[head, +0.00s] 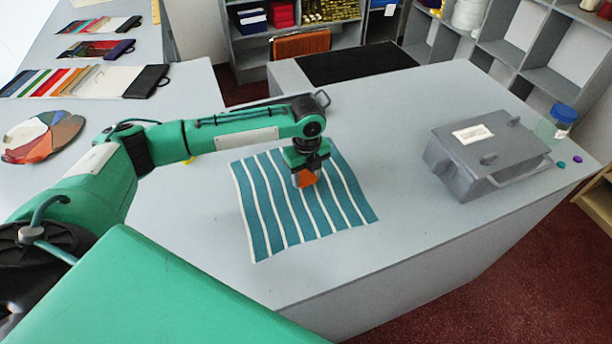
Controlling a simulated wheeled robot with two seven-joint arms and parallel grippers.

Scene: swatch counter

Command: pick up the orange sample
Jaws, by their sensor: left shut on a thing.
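The orange sample (307,180) is a small orange piece, seen over the teal and white striped cloth (262,215) on the grey counter. My left gripper (304,176) points down over the cloth and is shut on the orange sample. The gripper hides part of the sample. I cannot tell whether the sample touches the cloth or is a little above it. My right gripper is not in view.
A grey case (485,152) with a white label stands at the right of the counter (400,240). A blue-lidded jar (558,121) is behind it. A black mat (357,62) lies at the back. Fabric swatches (85,80) and a colour fan (42,137) lie at the left.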

